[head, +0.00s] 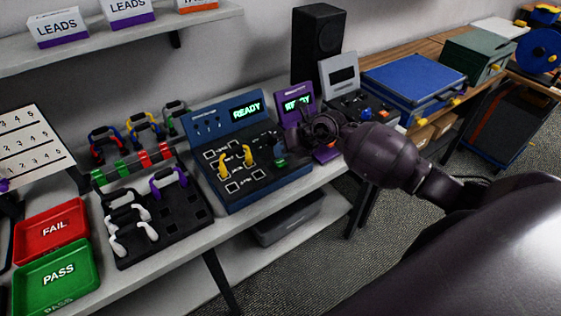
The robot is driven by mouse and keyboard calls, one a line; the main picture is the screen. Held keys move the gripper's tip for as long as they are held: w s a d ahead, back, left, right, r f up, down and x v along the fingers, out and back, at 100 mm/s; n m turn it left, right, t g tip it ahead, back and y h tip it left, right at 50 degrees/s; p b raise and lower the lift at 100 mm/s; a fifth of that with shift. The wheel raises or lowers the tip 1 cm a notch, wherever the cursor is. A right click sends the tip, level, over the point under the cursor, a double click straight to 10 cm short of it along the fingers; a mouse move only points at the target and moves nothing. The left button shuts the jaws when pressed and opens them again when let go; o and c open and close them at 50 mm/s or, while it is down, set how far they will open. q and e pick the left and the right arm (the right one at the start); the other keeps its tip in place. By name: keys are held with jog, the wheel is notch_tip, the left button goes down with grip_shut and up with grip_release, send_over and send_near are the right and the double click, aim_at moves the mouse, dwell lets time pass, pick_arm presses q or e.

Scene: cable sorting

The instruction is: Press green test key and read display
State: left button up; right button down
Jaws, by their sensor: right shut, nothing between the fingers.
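The blue tester (240,112) stands on the bench, and its display (247,111) reads READY in green letters. Yellow connectors (223,166) stand on its sloped panel among white-outlined sockets. A small green key (281,162) shows at the panel's right side. My right gripper (286,150) is shut and empty, close above the green key; I cannot tell whether it touches it. Behind it a purple tester (283,92) has a display (297,103) that also reads READY, partly covered by my gripper. My left gripper is not in view.
A black rack (190,217) with white and purple-ended cables stands left of the tester. Red FAIL (54,228) and green PASS (57,272) trays lie at the far left. A grey tester (341,72) and a blue case (413,77) stand to the right.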

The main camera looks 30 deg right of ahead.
aim_at(282, 161)
jog(key=shift+f, duration=0.1)
jog(key=shift+f, duration=0.3)
jog(key=shift+f, duration=0.4)
dwell(0.9)
jog(key=shift+r, duration=0.15)
jog(key=shift+r+p, duration=0.55)
jog(key=shift+r, duration=0.1)
notch_tip(282, 161, up, 3)
jog(key=p, duration=0.2)
jog(key=shift+p, duration=0.35)
jog(key=shift+r+p, duration=0.6)
jog(key=shift+r, duration=0.45)
